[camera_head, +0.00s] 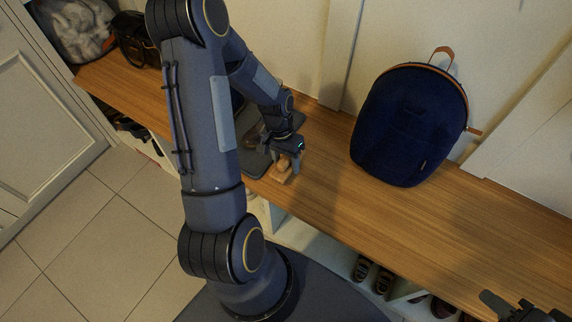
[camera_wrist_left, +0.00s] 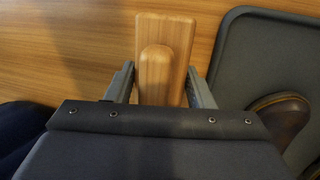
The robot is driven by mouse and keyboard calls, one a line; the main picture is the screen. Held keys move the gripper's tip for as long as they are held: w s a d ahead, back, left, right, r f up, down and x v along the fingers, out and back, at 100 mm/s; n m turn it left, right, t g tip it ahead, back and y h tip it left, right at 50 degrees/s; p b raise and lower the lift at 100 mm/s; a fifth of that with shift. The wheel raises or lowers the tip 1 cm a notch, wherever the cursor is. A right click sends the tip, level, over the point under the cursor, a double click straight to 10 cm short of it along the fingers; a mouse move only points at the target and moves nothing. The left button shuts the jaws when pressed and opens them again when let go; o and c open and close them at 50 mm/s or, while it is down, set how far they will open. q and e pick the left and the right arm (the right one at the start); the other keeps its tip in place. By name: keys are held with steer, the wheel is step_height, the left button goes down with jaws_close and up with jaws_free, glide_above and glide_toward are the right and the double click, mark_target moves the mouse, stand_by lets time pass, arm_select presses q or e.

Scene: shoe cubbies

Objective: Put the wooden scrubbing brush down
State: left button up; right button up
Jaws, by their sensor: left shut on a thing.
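The wooden scrubbing brush (camera_wrist_left: 166,45) is a light brown block with a raised rounded grip on top. In the left wrist view my left gripper (camera_wrist_left: 160,85) has a finger on each side of that grip and is shut on it. In the head view the brush (camera_head: 283,169) is small under my left gripper (camera_head: 287,160), at or just above the wooden bench top (camera_head: 330,190); I cannot tell whether it touches. The brush's underside is hidden. My right gripper (camera_head: 520,306) is at the lower right corner, partly cut off, with nothing visible in it.
A dark tray (camera_wrist_left: 235,55) with a brown shoe (camera_wrist_left: 280,108) lies beside the brush. A navy backpack (camera_head: 410,125) stands on the bench to the right. A dark bag (camera_head: 137,40) is at the far left. Shoes (camera_head: 372,274) sit in cubbies below. Bench between brush and backpack is clear.

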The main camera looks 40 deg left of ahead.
arm_select(q)
steer(key=shift+f, duration=0.6)
steer(key=shift+f, duration=0.15)
steer(key=o, duration=1)
steer(key=shift+r, duration=0.25)
steer(key=s+p+v, duration=0.1)
steer(key=p+v, duration=0.3)
steer(key=v, duration=0.8)
steer(key=s+d+r+t, duration=0.35)
steer(key=d+r, duration=0.25)
steer(key=r, duration=0.6)
steer(key=s+d+r+t, duration=0.1)
steer(key=s+d+r, duration=0.1)
steer(key=s+d, duration=0.1)
steer(key=s+d+r+t+h, duration=0.1)
steer(key=s+d+r+t, duration=0.1)
steer(key=s, duration=0.4)
steer(key=shift+s+d+r, duration=0.25)
steer(key=shift+d+r, duration=0.2)
steer(key=shift+d, duration=0.65)
